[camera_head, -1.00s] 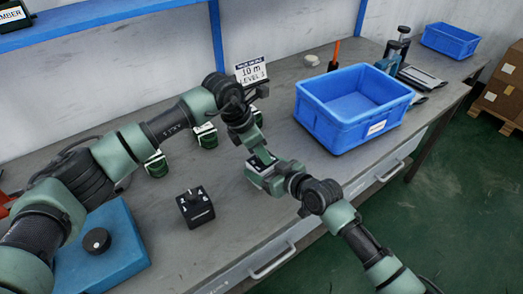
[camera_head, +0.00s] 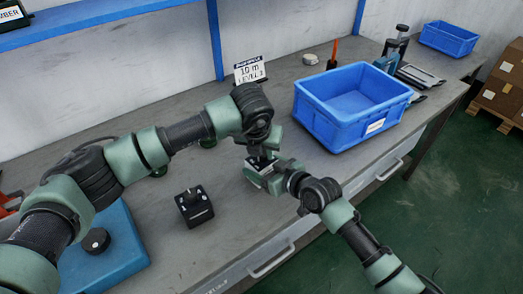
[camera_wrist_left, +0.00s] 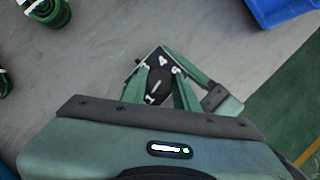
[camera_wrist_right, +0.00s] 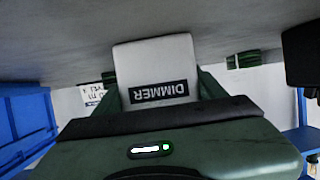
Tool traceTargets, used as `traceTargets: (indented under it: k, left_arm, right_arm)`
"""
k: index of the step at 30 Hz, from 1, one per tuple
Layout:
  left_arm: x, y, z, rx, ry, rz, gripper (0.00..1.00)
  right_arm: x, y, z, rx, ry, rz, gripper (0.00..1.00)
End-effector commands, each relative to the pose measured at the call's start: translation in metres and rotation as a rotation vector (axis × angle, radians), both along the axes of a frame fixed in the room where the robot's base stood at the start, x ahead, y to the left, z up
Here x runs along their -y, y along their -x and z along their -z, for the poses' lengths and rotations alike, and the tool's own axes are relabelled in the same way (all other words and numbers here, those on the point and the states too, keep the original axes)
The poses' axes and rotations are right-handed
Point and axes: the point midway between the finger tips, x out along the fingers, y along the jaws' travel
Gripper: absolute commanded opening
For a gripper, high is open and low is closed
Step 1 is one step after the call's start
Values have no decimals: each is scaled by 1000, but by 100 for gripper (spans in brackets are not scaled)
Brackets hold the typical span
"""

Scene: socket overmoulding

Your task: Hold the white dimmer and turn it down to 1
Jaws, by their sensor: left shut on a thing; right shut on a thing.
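The white dimmer (camera_head: 252,172) is held above the bench in the head view, partly hidden by the grippers. Its white side with the DIMMER label (camera_wrist_right: 158,62) fills the middle of the right wrist view. My right gripper (camera_wrist_right: 158,80) is shut on the dimmer's body, one finger on each side. My left gripper (camera_wrist_left: 160,74) comes down from above with its fingers shut on the dark knob (camera_wrist_left: 160,84). Around the knob the black dial face (camera_wrist_left: 148,66) shows white marks, including a 4 and a white stroke. Where the knob points I cannot tell.
A black dimmer-like box (camera_head: 195,206) stands on the bench left of the grippers. A blue block with a black knob (camera_head: 97,240) lies further left. A blue bin (camera_head: 345,125) stands right behind. A small sign (camera_head: 250,70) stands at the back. Green-cased parts (camera_wrist_left: 48,10) lie nearby.

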Motion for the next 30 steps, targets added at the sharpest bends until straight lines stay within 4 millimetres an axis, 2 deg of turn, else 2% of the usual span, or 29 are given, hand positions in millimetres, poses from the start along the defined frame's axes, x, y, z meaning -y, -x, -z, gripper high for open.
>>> traceTargets:
  k: [9,27,28,30]
  left_arm:
    - [1,0,-1,2,0,-146,0]
    - [1,0,-1,3,2,-183,0]
    - [1,0,-1,3,2,-183,35]
    - [1,0,-1,2,2,-183,52]
  right_arm:
    - [0,0,1,-2,1,0,26]
    - [0,0,1,-3,1,0,26]
    - [0,0,1,-3,1,0,26]
    - [0,0,1,-3,1,0,26]
